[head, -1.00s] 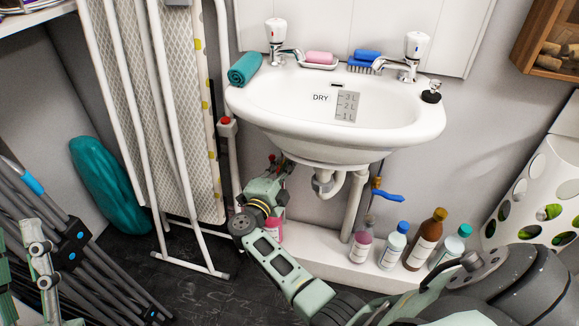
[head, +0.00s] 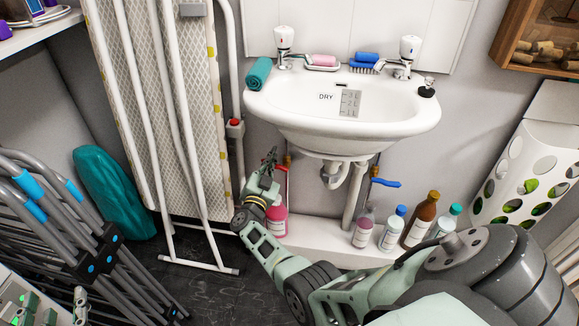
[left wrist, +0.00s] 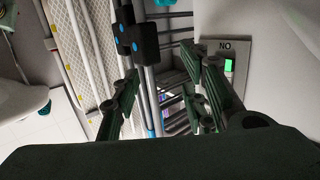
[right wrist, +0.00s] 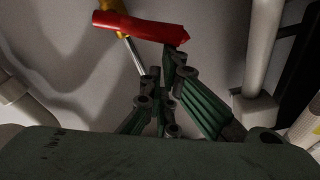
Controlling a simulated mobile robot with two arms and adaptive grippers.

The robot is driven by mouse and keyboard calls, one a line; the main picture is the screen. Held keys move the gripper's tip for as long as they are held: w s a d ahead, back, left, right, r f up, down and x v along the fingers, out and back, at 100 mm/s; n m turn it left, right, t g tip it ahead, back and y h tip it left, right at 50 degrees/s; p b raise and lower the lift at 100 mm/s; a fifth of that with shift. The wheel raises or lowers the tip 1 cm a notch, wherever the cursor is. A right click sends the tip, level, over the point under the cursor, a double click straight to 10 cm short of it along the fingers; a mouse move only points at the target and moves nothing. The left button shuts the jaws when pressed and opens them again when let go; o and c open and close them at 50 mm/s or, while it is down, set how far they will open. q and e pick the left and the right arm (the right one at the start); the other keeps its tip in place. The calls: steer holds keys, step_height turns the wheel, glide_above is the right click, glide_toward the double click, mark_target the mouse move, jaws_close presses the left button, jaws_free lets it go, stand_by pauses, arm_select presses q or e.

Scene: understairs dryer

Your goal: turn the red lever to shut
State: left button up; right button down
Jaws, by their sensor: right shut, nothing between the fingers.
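The red lever (head: 286,180) sits under the left side of the sink on a small brass valve (head: 288,160), partly hidden behind my right gripper (head: 270,158) in the head view. In the right wrist view the red lever (right wrist: 140,27) lies across the top, beyond the fingertips, with a yellow fitting at its left part. My right gripper (right wrist: 163,72) is shut and empty, close to the lever; I cannot tell whether it touches. My left gripper (left wrist: 160,85) is open and empty, far from the lever; in the head view it is at the lower left (head: 66,308).
A blue lever (head: 386,183) is right of the drain pipe (head: 354,195). Several bottles (head: 392,228) stand on the white ledge below the sink (head: 345,125). A folded ironing board (head: 190,110) stands left, beside a white pipe with a red button (head: 235,123).

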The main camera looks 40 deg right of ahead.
arm_select(q)
step_height(320, 180, up, 8)
steer(key=t+h+b, duration=0.1)
steer(key=t, duration=0.3)
steer(key=shift+d+b, duration=0.3)
steer(key=shift+d, duration=0.1)
arm_select(e)
steer(key=shift+w+a+f+n+t+y, duration=0.15)
steer(key=shift+w+a+f+n, duration=0.25)
steer(key=shift+n, duration=0.65)
steer(key=shift+w+a+f+n+t+y, duration=0.15)
steer(key=shift+w+f+n+t, duration=0.2)
steer(key=shift+n, duration=0.75)
steer(key=shift+w+a+f+n+t, duration=0.1)
steer(key=shift+w+a+f+n, duration=0.35)
steer(key=shift+n, duration=0.6)
arm_select(q)
steer(key=shift+s, duration=0.1)
arm_select(e)
steer(key=shift+s+d, duration=0.15)
